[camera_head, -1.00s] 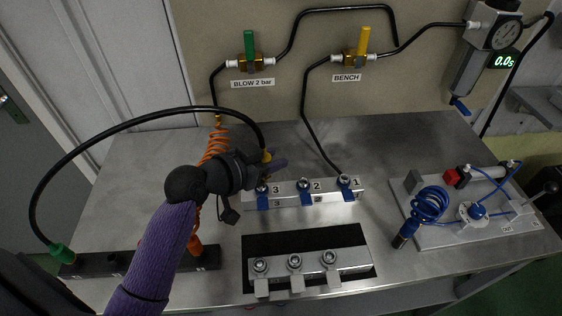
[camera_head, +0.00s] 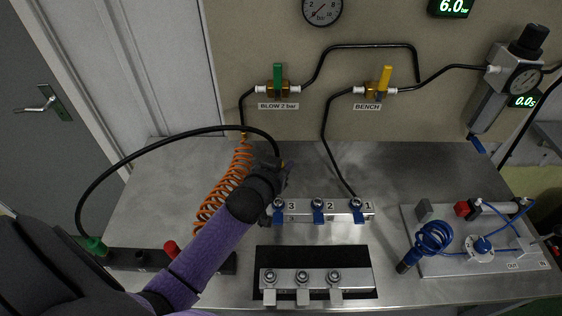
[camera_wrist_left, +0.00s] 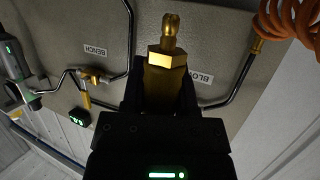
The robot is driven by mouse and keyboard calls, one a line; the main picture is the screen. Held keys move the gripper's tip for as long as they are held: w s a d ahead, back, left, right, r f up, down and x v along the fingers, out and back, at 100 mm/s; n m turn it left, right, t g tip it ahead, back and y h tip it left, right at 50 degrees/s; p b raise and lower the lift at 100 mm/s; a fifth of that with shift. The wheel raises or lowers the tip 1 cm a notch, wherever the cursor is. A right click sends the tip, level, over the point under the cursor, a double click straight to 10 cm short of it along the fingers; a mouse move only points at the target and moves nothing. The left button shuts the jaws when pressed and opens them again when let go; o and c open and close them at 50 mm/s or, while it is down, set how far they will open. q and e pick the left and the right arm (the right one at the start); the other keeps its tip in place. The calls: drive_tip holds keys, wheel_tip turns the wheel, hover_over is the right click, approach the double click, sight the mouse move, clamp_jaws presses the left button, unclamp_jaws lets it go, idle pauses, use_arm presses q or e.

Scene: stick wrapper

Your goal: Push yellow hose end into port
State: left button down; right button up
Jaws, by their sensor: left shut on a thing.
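My left gripper (camera_head: 283,176) is shut on the yellow hose end, a brass-coloured fitting (camera_wrist_left: 166,62) that stands out from between the fingers in the left wrist view. In the head view the fitting is mostly hidden by the gripper. A black hose (camera_head: 170,135) arcs from the gripper to a green end (camera_head: 95,246) at the far left. The gripper is behind and above the port block (camera_head: 338,212), near port 3 (camera_head: 279,204); the fitting is apart from any port seen. The block has ports 3, 2 and 1 with blue levers. My right gripper is not in view.
An orange coiled hose (camera_head: 222,188) hangs just left of the gripper. A front block (camera_head: 313,280) with several fittings lies on a black mat. A plate with blue coiled tubing (camera_head: 434,238) is at right. Green (camera_head: 278,78) and yellow (camera_head: 385,80) valve levers are on the back panel.

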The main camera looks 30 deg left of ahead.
use_arm(q)
wheel_tip(320, 180, down, 6)
drive_tip(key=b, duration=0.4)
drive_tip(key=shift+r, duration=0.1)
drive_tip(key=shift+r, duration=0.1)
idle(0.4)
idle(0.4)
drive_tip(key=shift+p, duration=0.3)
idle(0.4)
